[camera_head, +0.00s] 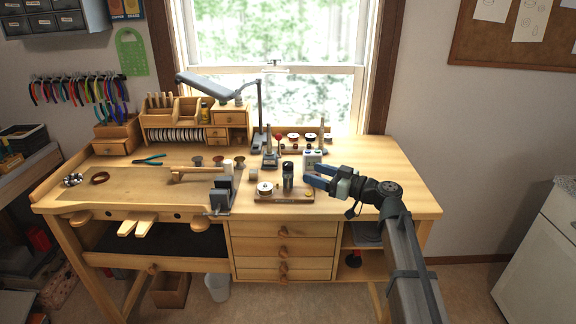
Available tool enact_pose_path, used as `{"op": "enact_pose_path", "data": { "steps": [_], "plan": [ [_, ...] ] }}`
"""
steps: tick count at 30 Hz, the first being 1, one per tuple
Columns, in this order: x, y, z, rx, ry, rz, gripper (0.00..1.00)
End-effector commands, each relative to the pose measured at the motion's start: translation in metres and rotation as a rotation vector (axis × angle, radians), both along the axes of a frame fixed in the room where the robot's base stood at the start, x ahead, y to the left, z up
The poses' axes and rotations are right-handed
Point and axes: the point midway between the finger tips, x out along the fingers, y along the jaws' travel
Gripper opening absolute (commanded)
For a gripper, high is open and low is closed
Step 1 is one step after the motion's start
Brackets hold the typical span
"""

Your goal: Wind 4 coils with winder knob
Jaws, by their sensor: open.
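A small winder stands on a wooden base (271,195) near the front middle of the bench. It carries a pale round disc (265,187) at its left, a dark upright post (288,172) in the middle and a small brass-coloured part (308,194) at its right, which may be the knob. My gripper (307,175) has blue fingers and reaches in from the right. It is open and empty, just right of the dark post and above the base's right end. No wound coil can be made out at this size.
A grey box with buttons (313,157) stands close behind my gripper. Spools on a rack (293,137) and a lamp (259,108) are farther back. A dark vise (222,194) is left of the winder. The bench's right side (385,165) is clear.

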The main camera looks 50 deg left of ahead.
Motion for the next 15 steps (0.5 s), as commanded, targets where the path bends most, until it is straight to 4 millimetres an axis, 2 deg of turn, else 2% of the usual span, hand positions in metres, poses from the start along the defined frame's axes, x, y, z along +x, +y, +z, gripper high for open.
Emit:
{"op": "enact_pose_path", "data": {
  "steps": [1,9,15],
  "plan": [
    [-0.002,0.011,0.000,0.000,0.001,0.003,0.60],
    [-0.012,0.057,0.000,-0.001,0.001,0.002,0.60],
    [-0.019,0.083,0.000,-0.001,0.001,0.001,0.60]
  ]
}}
